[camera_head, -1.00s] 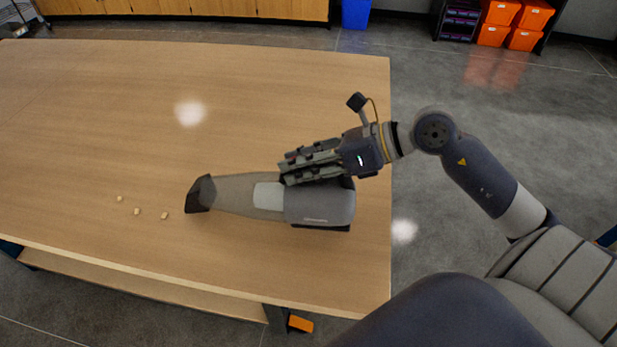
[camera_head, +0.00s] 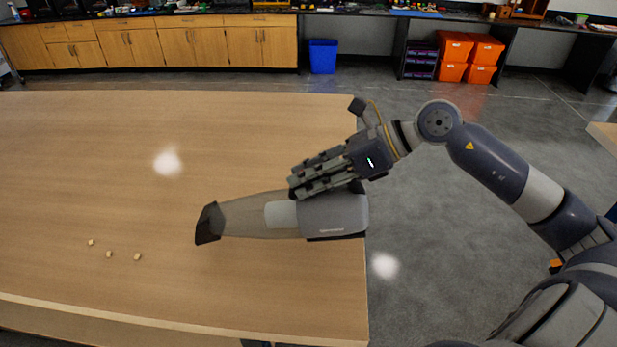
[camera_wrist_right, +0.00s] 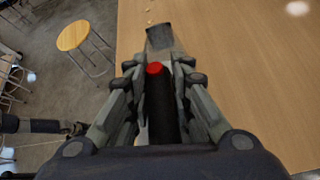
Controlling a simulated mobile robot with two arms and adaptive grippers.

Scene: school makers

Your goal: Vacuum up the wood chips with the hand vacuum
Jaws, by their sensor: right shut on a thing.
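The hand vacuum (camera_head: 335,215) is grey with a translucent front and a dark nozzle at its left end. My right gripper (camera_head: 300,185) is shut on its top handle. The nozzle points left toward the wood chips; the vacuum seems to be held above the table near its right edge. In the right wrist view the dark handle with a red button (camera_wrist_right: 155,69) lies between the fingers. Three small pale wood chips (camera_head: 109,254) lie on the table, left of and apart from the nozzle. My left gripper does not show.
The wooden table (camera_head: 120,150) is otherwise clear. Its right edge runs just beside my right gripper. A round stool (camera_wrist_right: 73,36) stands on the floor in the right wrist view. Cabinets, a blue bin (camera_head: 322,57) and orange boxes (camera_head: 455,47) stand far back.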

